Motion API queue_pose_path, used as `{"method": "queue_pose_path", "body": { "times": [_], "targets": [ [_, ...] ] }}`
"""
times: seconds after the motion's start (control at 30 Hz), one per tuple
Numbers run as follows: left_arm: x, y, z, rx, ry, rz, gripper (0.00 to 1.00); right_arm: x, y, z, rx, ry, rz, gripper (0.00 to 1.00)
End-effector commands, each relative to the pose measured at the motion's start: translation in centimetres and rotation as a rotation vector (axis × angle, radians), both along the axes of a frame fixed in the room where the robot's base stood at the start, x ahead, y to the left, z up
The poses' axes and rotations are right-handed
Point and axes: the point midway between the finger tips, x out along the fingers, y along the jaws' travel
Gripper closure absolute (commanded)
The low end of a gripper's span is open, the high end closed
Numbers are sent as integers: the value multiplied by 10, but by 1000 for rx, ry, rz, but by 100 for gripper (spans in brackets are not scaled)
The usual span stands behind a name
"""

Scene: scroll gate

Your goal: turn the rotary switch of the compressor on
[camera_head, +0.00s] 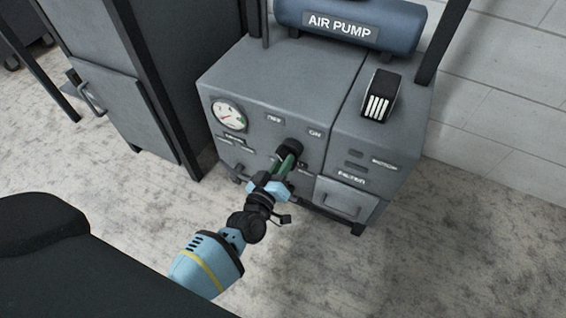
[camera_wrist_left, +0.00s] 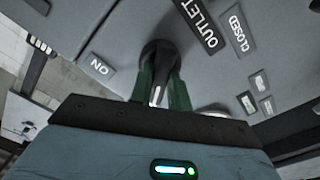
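The compressor (camera_head: 270,85) is a grey cabinet with an "AIR PUMP" tank on top. Its black rotary switch (camera_head: 291,148) sits on the front panel, below and between the "OFF" (camera_head: 273,118) and "ON" (camera_head: 315,133) labels. My left gripper (camera_head: 285,163) reaches the switch from the front, its green fingers on either side of it. In the left wrist view, the switch (camera_wrist_left: 158,52) shows between the fingers (camera_wrist_left: 160,92) with a white mark on its grip. The fingers look closed on this grip; their contact is partly hidden. My right gripper is not in view.
A pressure gauge (camera_head: 229,115) is at the panel's left. A drawer labelled "FILTER" (camera_head: 344,198) is at the lower right. A dark grey cabinet (camera_head: 125,110) stands left of the compressor. The floor at right is clear.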

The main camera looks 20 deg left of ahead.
Motion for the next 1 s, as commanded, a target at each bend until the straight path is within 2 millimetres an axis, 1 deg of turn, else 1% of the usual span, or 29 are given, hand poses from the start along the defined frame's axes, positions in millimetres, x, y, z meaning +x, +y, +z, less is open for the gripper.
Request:
{"method": "queue_pose_path", "body": {
  "times": [0.03, 0.07, 0.27, 0.47, 0.67, 1.0],
  "targets": [
    [0, 0, 0, 0, 0, 0, 98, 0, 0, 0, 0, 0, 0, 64],
    [0, 0, 0, 0, 0, 0, 100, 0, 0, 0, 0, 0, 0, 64],
    [0, 0, 0, 8, 0, 0, 100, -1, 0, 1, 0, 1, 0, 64],
    [0, 0, 1, 68, -2, 1, 100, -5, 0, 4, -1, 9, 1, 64],
    [0, 0, 2, 201, -7, 0, 100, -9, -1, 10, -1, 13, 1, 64],
    [0, 0, 2, 518, -18, 0, 100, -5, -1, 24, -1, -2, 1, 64]
  ]
}}
